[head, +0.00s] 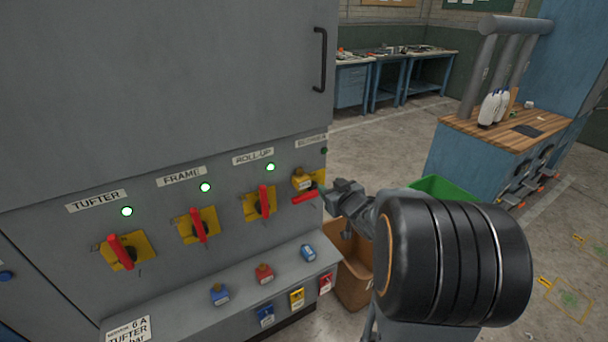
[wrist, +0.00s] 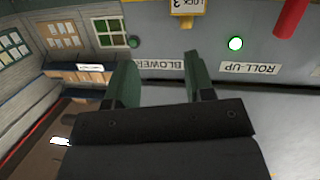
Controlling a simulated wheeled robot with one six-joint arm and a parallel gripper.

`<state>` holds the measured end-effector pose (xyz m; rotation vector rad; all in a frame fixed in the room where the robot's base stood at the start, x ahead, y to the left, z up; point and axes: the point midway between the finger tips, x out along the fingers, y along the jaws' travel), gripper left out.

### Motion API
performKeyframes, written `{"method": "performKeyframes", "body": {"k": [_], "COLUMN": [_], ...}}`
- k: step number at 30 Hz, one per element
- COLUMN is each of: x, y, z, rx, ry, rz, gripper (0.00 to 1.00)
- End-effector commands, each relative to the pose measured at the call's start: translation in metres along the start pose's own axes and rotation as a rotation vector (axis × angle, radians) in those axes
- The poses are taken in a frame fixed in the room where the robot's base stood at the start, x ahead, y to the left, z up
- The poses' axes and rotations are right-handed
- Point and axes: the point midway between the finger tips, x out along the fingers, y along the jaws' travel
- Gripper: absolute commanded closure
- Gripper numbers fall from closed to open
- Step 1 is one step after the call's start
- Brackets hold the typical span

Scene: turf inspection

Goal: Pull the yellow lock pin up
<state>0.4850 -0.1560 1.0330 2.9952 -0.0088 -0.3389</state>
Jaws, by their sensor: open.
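A yellow lock (head: 302,180) sits on the switch under the BLOWER label, above a red handle (head: 304,198) lying nearly level. In the wrist view, where the labels are upside down, a yellow lock marked LOCK 3 (wrist: 188,7) is cut by the top edge. A short yellow piece sticks out below it; I cannot tell whether this is the pin. My gripper (head: 338,196) is just right of the lock in the head view, partly in front of the cabinet edge. Its two dark green fingers (wrist: 162,70) are apart with nothing between them.
The TUFTER (head: 124,250), FRAME (head: 198,226) and ROLL-UP (head: 260,204) switches have red handles and lit green lamps. Several coloured locks stand on the ledge below. A brown bin (head: 354,280) and a green bin (head: 443,187) stand near my arm.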

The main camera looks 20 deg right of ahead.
Motion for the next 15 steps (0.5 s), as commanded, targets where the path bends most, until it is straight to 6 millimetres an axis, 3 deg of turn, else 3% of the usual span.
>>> {"method": "performKeyframes", "body": {"k": [11,15], "x": [-0.0082,0.0009], "y": [0.0023,-0.0019], "z": [0.0131,0.0099], "rx": [0.090,0.098], "ry": [0.223,0.240], "rz": [-0.254,-0.279], "gripper": [0.51,0.51]}}
